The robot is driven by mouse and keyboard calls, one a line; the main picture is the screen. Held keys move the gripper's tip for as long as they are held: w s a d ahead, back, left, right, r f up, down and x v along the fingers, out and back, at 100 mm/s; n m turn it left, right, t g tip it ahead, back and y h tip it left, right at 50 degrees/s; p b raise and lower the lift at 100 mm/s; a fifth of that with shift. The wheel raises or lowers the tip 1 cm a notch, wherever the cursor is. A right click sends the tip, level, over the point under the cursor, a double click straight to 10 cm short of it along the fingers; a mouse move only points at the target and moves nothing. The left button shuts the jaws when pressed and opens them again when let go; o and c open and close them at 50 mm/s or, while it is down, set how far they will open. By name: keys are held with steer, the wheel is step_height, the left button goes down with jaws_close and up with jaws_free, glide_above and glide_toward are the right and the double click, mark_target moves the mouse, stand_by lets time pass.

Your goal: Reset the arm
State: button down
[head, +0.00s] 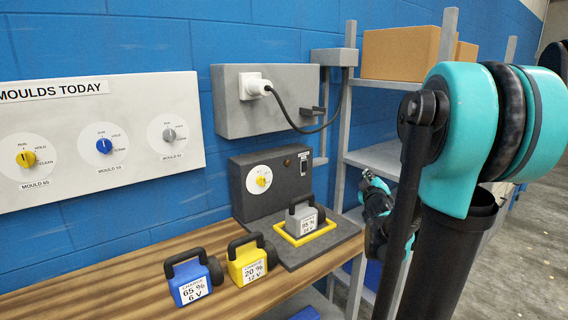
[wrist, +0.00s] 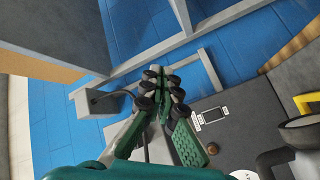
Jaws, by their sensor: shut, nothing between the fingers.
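My gripper shows in the wrist view (wrist: 163,82) with its fingers together and nothing between them. In the head view my gripper (head: 374,190) is partly hidden behind my own arm, in front of the grey shelf rack and to the right of the charger. My teal and black arm fills the right side of the head view. The gripper is apart from the batteries and the charger, in open air.
A grey battery (head: 305,217) sits in the yellow-framed charger (head: 258,203). A blue battery (head: 190,282) and a yellow battery (head: 247,262) stand on the wooden bench (head: 95,290). A shelf rack (head: 385,157) holds a cardboard box (head: 400,53). A dial panel (head: 100,130) hangs left.

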steer(key=s+a+f+m+g, duration=0.2)
steer(key=s+f+m+g, duration=0.55)
steer(key=s+f, duration=0.65)
steer(key=s+a+f+g+y, duration=0.1)
steer(key=s+a+f+g, duration=0.2)
steer(key=s, duration=0.4)
steer(key=s+a+f+g+y, duration=0.1)
steer(key=s+a+f+g, duration=0.2)
steer(key=s+a+f, duration=0.2)
steer(key=s+f, duration=0.3)
steer(key=shift+a+y, duration=0.15)
steer(key=shift+y, duration=0.25)
steer(key=shift+m+g, duration=0.25)
